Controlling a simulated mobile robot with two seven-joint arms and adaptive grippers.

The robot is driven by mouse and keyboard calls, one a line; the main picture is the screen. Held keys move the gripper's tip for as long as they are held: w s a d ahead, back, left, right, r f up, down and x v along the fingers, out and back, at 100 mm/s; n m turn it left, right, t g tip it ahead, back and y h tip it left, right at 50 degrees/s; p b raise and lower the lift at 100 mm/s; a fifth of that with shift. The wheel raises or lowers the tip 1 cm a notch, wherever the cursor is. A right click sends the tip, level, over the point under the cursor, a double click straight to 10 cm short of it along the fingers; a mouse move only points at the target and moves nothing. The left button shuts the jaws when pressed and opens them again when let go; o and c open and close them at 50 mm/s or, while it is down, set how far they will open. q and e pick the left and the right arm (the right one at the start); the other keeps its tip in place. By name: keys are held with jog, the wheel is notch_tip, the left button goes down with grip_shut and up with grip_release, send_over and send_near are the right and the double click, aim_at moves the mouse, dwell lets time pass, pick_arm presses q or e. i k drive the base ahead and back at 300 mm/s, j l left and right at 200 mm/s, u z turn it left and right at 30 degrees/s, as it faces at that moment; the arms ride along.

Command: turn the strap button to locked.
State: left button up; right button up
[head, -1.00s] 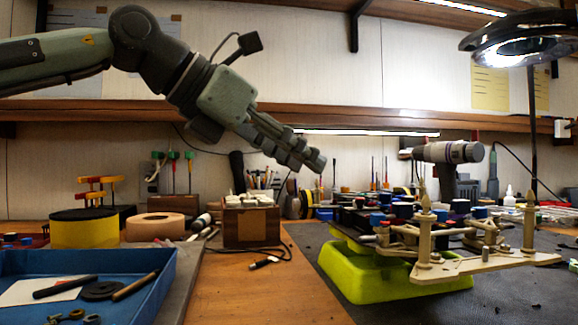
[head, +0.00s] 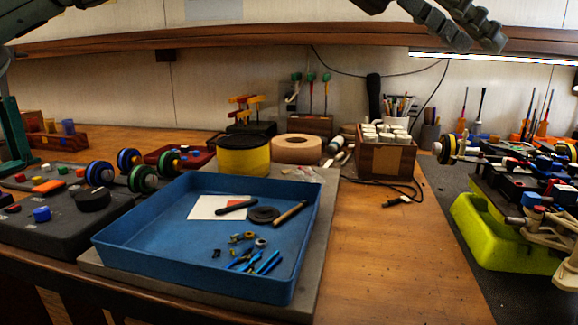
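The racecar (head: 520,180) is at the right edge of the head view, cut off by the frame, on a yellow-green stand (head: 490,232). Its dark upper parts carry small blue and red pieces. I cannot pick out the strap button at this size.
A blue tray (head: 112,238) with small tools stands at the centre left. Behind it are a yellow roll (head: 243,158), a tan tape roll (head: 296,149) and a wooden box of bottles (head: 386,160). Wheels and a dark mat lie left. Bare wood (head: 390,255) lies between tray and stand.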

aim_at(542, 164)
jog(key=k, duration=1.45)
